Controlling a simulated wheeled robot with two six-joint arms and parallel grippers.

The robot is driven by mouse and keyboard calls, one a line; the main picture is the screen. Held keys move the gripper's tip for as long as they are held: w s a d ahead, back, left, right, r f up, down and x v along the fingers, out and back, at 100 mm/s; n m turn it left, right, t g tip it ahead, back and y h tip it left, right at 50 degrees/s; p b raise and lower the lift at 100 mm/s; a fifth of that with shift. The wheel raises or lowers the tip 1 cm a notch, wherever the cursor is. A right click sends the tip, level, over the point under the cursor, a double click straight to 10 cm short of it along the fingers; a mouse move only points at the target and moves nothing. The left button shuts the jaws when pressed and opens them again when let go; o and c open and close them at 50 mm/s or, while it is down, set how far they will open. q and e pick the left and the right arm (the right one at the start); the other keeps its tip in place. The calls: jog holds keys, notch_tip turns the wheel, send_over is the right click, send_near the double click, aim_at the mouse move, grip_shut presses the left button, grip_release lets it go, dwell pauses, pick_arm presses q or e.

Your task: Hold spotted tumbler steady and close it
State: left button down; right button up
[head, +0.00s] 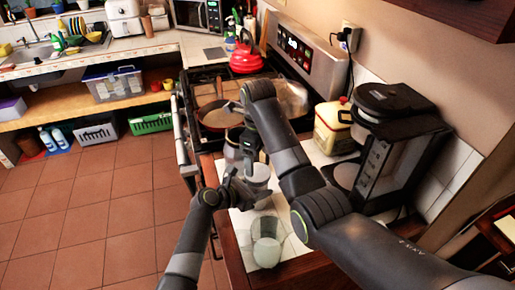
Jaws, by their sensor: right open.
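A pale, whitish tumbler (258,173) stands on the white counter between my two grippers. Its spots and its lid are too small to make out. My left gripper (241,187) is at the tumbler's left side, close to its wall; whether its fingers touch or are shut is unclear. My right gripper (250,158) points down from above, open, at the tumbler's upper left. It hides part of the tumbler's top. A clear glass (266,243) with a pale greenish lower part stands nearer on the counter.
A black coffee maker (388,150) and a yellowish jug (334,127) stand to the right. The stove with pans (218,115) and a red kettle (245,60) lies behind. The counter's left edge drops to the tiled floor (95,210).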

jog(key=n, duration=0.5)
jog(key=shift+r, duration=0.2)
jog(key=n, duration=0.3)
jog(key=shift+r, duration=0.15)
jog(key=n, duration=0.4)
jog(key=shift+r+n, duration=0.2)
jog(key=shift+n, duration=0.2)
jog(key=n, duration=0.3)
jog(key=shift+r, duration=0.15)
jog(key=n, duration=0.3)
jog(key=shift+w+r, duration=0.1)
jog(key=shift+r, duration=0.05)
jog(key=n, duration=0.5)
jog(key=shift+a+r, duration=0.1)
jog(key=shift+r, duration=0.1)
jog(key=n, duration=0.4)
jog(key=shift+r+n, duration=0.2)
jog(key=shift+n, duration=0.1)
jog(key=n, duration=0.3)
jog(key=shift+r, duration=0.15)
